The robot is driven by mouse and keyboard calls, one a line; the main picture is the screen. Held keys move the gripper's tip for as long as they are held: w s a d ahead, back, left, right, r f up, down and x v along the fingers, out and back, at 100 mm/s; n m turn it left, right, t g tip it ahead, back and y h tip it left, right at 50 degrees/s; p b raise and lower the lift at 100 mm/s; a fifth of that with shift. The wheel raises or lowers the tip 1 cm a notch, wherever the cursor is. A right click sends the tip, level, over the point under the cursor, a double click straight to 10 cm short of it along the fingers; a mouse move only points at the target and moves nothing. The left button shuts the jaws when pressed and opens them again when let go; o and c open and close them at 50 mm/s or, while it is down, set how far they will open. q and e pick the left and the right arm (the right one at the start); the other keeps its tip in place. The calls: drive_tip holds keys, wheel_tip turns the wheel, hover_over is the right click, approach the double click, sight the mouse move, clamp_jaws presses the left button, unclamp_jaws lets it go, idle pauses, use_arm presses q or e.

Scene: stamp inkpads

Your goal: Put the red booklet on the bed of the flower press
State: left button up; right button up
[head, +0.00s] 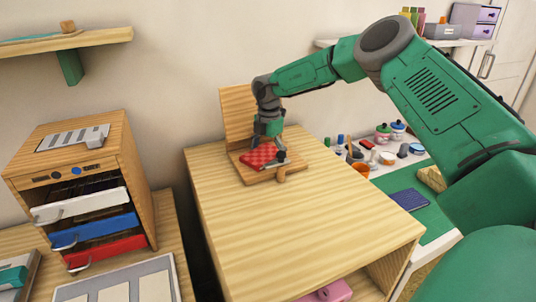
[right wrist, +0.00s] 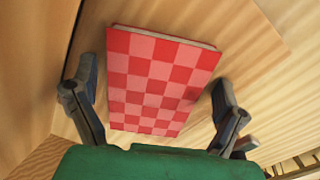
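The red booklet (head: 260,159), with a red and pink checked cover, lies flat on the bed of the wooden flower press (head: 257,179). The press lid (head: 237,115) stands raised behind the bed. My right gripper (head: 269,145) is just over the booklet. In the right wrist view the booklet (right wrist: 158,80) lies between the two spread fingers of my right gripper (right wrist: 155,74), with a gap showing on each side. Pale wood of the press (right wrist: 250,50) shows around it. My left gripper is not in view.
The press stands at the back of a wooden cabinet (head: 290,235) whose front top is clear. A drawer unit (head: 80,165) stands at left. At right, a table with a green mat (head: 405,180) holds a blue booklet (head: 408,200) and several small pots. A wall shelf (head: 65,40) is upper left.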

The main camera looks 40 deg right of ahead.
sight(268, 152)
drive_tip(key=shift+a+r, duration=0.2)
drive_tip(key=shift+a, duration=0.35)
drive_tip(key=shift+a+r, duration=0.2)
drive_tip(key=shift+a, duration=0.3)
drive_tip(key=shift+a+r, duration=0.1)
drive_tip(key=shift+r, duration=0.2)
drive_tip(key=r, duration=0.2)
drive_tip(key=d+r, duration=0.1)
drive_tip(key=r, duration=0.2)
drive_tip(key=d+r, duration=0.1)
drive_tip(key=r, duration=0.1)
drive_tip(key=shift+r, duration=0.2)
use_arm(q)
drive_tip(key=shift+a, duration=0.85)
use_arm(e)
drive_tip(key=shift+a+r, duration=0.25)
drive_tip(key=shift+r, duration=0.45)
drive_tip(key=shift+a+r, duration=0.3)
drive_tip(key=shift+r, duration=0.45)
drive_tip(key=shift+a+r, duration=0.25)
drive_tip(key=shift+r, duration=0.45)
